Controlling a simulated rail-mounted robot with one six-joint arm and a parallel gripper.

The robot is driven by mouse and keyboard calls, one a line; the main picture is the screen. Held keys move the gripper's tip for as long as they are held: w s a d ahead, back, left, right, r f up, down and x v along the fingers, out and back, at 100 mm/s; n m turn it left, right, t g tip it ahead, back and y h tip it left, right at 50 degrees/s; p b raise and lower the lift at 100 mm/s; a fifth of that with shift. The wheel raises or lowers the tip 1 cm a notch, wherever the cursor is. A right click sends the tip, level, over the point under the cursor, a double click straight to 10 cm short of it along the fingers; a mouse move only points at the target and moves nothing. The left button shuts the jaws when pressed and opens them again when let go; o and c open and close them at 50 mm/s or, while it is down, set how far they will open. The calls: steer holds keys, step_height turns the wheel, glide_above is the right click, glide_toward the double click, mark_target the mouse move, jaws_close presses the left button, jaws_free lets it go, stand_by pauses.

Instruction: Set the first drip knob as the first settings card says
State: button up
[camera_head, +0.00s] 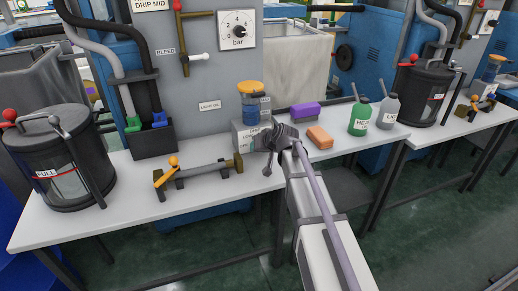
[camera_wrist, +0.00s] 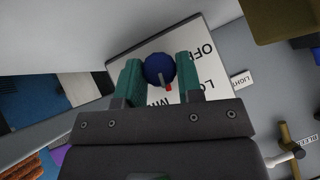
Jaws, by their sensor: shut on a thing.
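My gripper (camera_wrist: 160,80) has its two green fingers closed on either side of the round blue drip knob (camera_wrist: 158,66). The knob's red pointer (camera_wrist: 169,88) points down and slightly right in the wrist view, between the printed MID and LOW, nearer MID. The white dial plate (camera_wrist: 125,62) behind it also reads OFF; its lower part is hidden by my gripper. In the head view my gripper (camera_head: 283,138) is at the grey oiler box (camera_head: 246,138), and it hides the knob there. The first settings card (camera_head: 153,5), at the top edge, reads DRIP MID.
An orange-capped blue jar (camera_head: 251,105) stands on the oiler box. Close right are a purple-topped block (camera_head: 305,110) and an orange block (camera_head: 320,137).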

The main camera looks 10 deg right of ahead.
steer(key=shift+d+f+m+y+b, duration=0.15)
steer(key=shift+m+y+b, duration=0.85)
steer(key=shift+y, duration=0.7)
steer(key=o, duration=0.9)
steer(key=p+v, duration=0.5)
steer(key=v, duration=0.6)
steer(key=shift+w+p, duration=0.1)
steer(key=shift+p, duration=0.25)
